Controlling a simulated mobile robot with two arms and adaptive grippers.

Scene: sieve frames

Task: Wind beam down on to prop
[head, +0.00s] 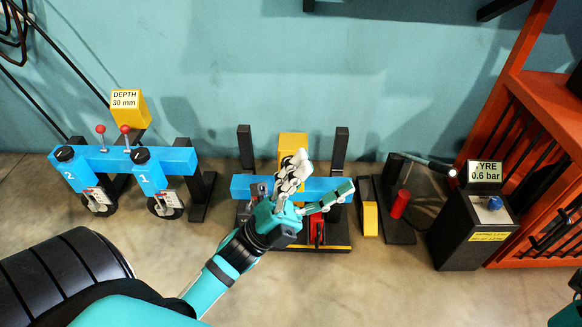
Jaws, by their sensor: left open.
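A blue beam (241,187) lies level between two black posts (340,150) on the middle stand. A yellow block (292,146) stands behind it. A red part (317,232) shows under the beam, above the dark base; I cannot tell whether it is the prop or whether the beam touches it. My left gripper (322,176) is open in front of the beam, its fingers spread to the upper right, with nothing seen between them. My gripper and wrist hide the middle of the beam and any winding handle there. My right gripper is not in view.
At left stands another blue frame (105,160) with units 1 and 2, red-knobbed levers and a yellow depth sign (127,100). Right of the stand are a yellow wedge (370,218), a red cylinder (400,204) and a tyre gauge box (470,230). An orange rack (545,95) bounds the right.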

